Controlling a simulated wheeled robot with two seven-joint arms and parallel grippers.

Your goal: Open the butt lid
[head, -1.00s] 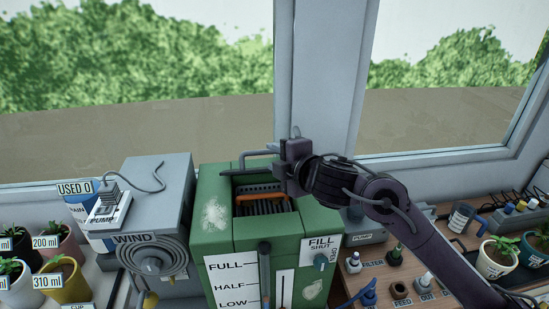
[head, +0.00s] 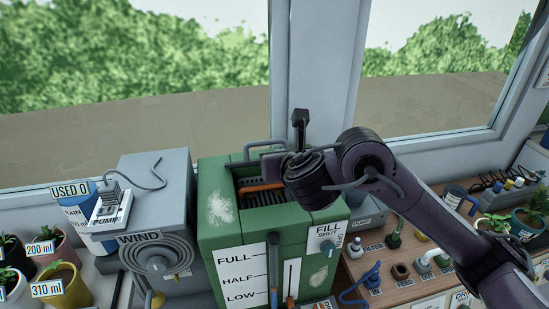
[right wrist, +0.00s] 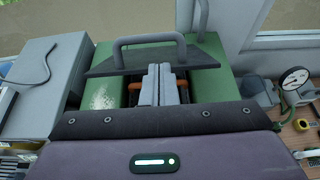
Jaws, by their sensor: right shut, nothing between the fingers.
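The green butt (head: 219,236) stands in the middle of the head view, its top opening showing a dark grating and an orange bar. Its lid (right wrist: 105,66) is a dark plate with a grey loop handle (right wrist: 150,40), at the back of the opening in the right wrist view. The handle also shows in the head view (head: 262,146). I cannot tell the lid's exact tilt. My right gripper (right wrist: 163,70) is shut and empty over the opening, in front of the lid in the wrist view. Whether it touches the lid is unclear. My left gripper is out of view.
A grey box marked WIND (head: 150,205) stands close to the butt's left. Potted plants (head: 60,282) are at the far left. A wooden bench (head: 385,265) with fittings is on the right. A window post (head: 308,70) rises behind the butt.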

